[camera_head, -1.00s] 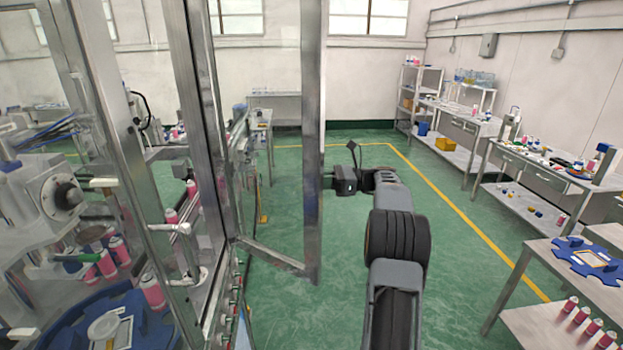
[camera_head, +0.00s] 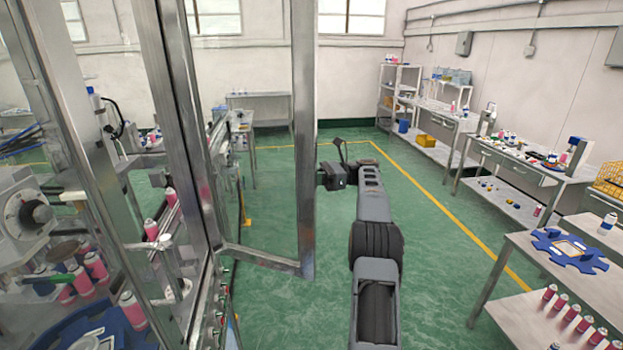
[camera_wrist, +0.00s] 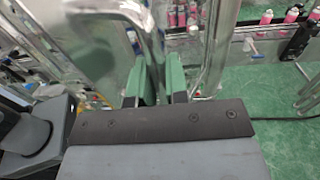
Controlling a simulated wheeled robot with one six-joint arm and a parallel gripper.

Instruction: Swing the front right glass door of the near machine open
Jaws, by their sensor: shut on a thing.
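The near machine (camera_head: 208,262) fills the left of the head view. Its front right glass door, with a metal frame (camera_head: 303,130), stands swung out from the machine, with a gap behind its lower rail (camera_head: 262,257). My gripper (camera_head: 323,176) is at the door's outer upright, at about mid height, and its fingertips are partly hidden by the frame there. In the wrist view the two green fingers (camera_wrist: 158,85) are shut on a bent metal bar (camera_wrist: 153,45), which looks like the door handle.
Steel benches with bottles and trays (camera_head: 560,180) line the right wall. A nearer table (camera_head: 520,245) bears a blue fixture (camera_head: 572,250) and several pink cans. Green floor (camera_head: 430,235) between the door and the benches is clear. A back table (camera_head: 258,100) stands by the far wall.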

